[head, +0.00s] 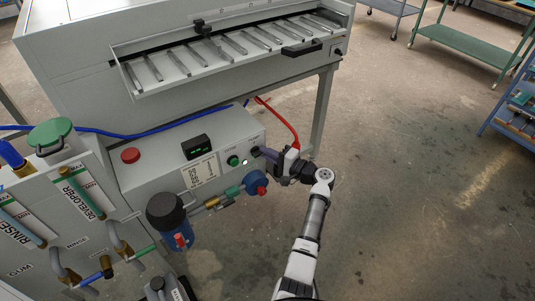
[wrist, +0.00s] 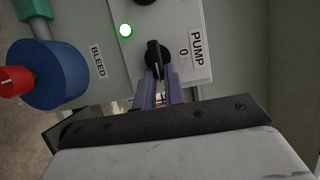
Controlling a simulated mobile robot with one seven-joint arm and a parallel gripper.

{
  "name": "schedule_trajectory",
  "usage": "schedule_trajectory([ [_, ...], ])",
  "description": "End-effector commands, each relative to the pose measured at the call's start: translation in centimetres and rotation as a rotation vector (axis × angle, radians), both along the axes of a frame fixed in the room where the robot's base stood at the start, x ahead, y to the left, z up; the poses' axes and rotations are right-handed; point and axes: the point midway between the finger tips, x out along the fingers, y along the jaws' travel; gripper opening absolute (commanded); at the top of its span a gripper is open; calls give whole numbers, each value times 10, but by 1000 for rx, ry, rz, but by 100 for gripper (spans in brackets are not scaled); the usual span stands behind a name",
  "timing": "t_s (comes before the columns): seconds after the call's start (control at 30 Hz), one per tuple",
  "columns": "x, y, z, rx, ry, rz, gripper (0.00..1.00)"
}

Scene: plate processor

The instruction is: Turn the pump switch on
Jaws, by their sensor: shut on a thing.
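The pump switch (wrist: 153,48) is a black rotary knob on the grey control panel, beside the white label reading PUMP and 0. In the wrist view its handle runs down between the purple fingers of my gripper (wrist: 158,84). My gripper is shut on the knob's handle. In the head view, my gripper (head: 265,153) reaches the right end of the panel from the right. A small green light (wrist: 126,30) glows beside the switch. The lower part of the handle is partly hidden by the fingers.
A blue valve (wrist: 55,75) with a red end stands left of my gripper, near the BLEED label. In the head view, a red cable (head: 285,122) hangs close behind my wrist. A black-topped blue filter (head: 168,215) stands lower left.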

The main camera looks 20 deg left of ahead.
Motion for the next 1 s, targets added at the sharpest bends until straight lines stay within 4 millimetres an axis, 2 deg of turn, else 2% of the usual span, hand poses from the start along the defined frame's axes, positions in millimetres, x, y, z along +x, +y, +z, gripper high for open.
schedule_trajectory([
  [0.37, 0, 0, -1, 1, 5, 0, 0],
  [0.4, 0, 0, -1, 1, 5, 0, 16],
  [0.53, 0, 0, -1, 1, 4, 0, 33],
  [0.83, 0, -1, -1, 2, 3, -1, 33],
  [1.0, -4, -19, -2, 2, 3, -4, 33],
])
